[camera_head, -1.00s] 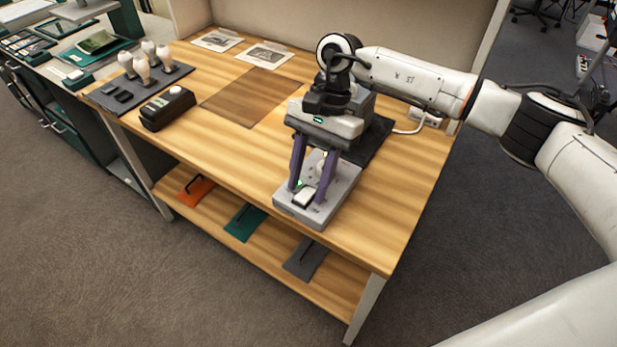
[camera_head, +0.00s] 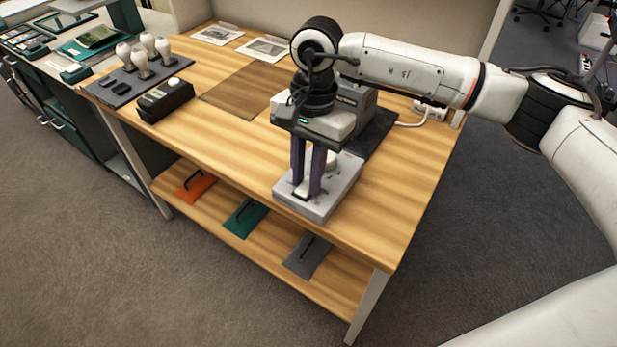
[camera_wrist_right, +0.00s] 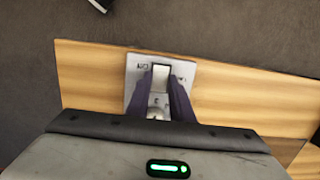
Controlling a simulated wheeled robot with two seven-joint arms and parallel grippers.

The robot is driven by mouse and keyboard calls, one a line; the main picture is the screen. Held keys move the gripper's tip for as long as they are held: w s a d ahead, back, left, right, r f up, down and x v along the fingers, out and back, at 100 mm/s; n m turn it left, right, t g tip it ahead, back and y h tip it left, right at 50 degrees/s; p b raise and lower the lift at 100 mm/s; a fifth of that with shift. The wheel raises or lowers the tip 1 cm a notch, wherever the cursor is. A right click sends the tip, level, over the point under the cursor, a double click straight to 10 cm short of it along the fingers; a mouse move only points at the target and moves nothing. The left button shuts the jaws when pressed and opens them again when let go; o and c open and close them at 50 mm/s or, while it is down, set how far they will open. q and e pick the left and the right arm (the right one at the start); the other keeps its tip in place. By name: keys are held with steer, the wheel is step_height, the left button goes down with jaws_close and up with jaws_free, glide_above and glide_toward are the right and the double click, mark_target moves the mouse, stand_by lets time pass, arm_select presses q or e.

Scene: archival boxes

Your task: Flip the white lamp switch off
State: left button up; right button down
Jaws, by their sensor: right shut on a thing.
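The white lamp switch (camera_wrist_right: 161,73) stands out on a light grey switch box (camera_wrist_right: 133,65) in the right wrist view. In the head view the box (camera_head: 335,190) sits near the table's front edge, and my fingers hide most of the switch. My right gripper (camera_head: 305,194) points down over the front part of the box, its purple fingers close together. In the wrist view my right gripper (camera_wrist_right: 161,80) has one finger on each side of the switch and is shut on it. Which way the switch is tipped is unclear. My left gripper is out of view.
A grey machine (camera_head: 355,103) stands on a dark mat behind my right gripper. A dark box with a white button (camera_head: 165,100) and a tray of pale bulb-shaped things (camera_head: 142,58) are at left. The table's front middle is clear. Colored folders lie on the lower shelf.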

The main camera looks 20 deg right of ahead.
steer(key=c, duration=1.6)
jaws_free()
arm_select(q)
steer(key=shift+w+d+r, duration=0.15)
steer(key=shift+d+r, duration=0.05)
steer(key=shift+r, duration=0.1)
arm_select(e)
steer(key=shift+o, duration=0.2)
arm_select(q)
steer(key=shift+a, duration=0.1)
arm_select(e)
steer(key=shift+r, duration=0.1)
steer(key=shift+r, duration=0.3)
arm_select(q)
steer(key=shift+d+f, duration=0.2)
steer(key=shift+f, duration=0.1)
arm_select(e)
step_height(320, 180, up, 10)
steer(key=shift+w+d+f, duration=0.25)
steer(key=shift+w+d, duration=0.05)
steer(key=shift+d, duration=0.05)
